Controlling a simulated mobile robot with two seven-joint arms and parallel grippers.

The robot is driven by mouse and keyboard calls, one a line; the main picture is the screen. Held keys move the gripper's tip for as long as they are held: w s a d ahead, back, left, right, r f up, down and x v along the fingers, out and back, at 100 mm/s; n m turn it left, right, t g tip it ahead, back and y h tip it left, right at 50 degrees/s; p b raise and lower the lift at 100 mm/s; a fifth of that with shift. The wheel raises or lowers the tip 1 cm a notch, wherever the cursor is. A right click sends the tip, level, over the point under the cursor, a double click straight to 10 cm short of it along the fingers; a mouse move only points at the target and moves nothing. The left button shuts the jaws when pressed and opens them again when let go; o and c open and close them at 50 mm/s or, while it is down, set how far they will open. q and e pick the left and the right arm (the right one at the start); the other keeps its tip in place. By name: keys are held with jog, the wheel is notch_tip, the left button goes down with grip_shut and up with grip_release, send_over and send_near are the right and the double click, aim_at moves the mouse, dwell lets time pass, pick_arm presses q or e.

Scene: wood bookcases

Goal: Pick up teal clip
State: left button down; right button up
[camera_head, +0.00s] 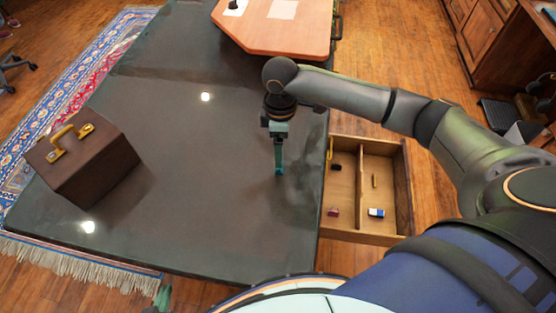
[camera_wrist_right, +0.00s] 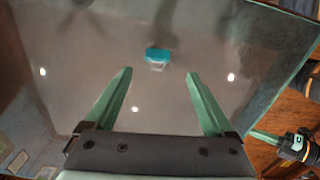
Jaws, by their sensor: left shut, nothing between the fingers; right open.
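The teal clip (camera_wrist_right: 158,55) lies on the dark tabletop in the right wrist view, with a pale wire part on its near side. It sits beyond and between the spread green fingers of my right gripper (camera_wrist_right: 160,85), which is open and empty. In the head view my right gripper (camera_head: 279,170) points down over the table, its fingers seen edge-on; I cannot separate the clip from the fingertips there. My left gripper (camera_head: 162,298) shows only as a small green tip at the bottom left. It also shows in the right wrist view (camera_wrist_right: 262,136), shut and away from the clip.
A brown case (camera_head: 95,170) with a yellow handle stands on the table (camera_head: 200,200) at the left. An open drawer (camera_head: 400,190) at the right holds several small items, including a blue-and-white block (camera_head: 376,212). An orange-topped piece (camera_head: 290,35) is at the back.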

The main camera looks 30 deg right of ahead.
jog(key=f, duration=0.8)
jog(key=shift+w+d, duration=0.1)
jog(key=shift+w, duration=0.1)
jog(key=shift+r, duration=0.1)
grip_shut()
dwell(0.3)
jog(key=shift+r, duration=0.15)
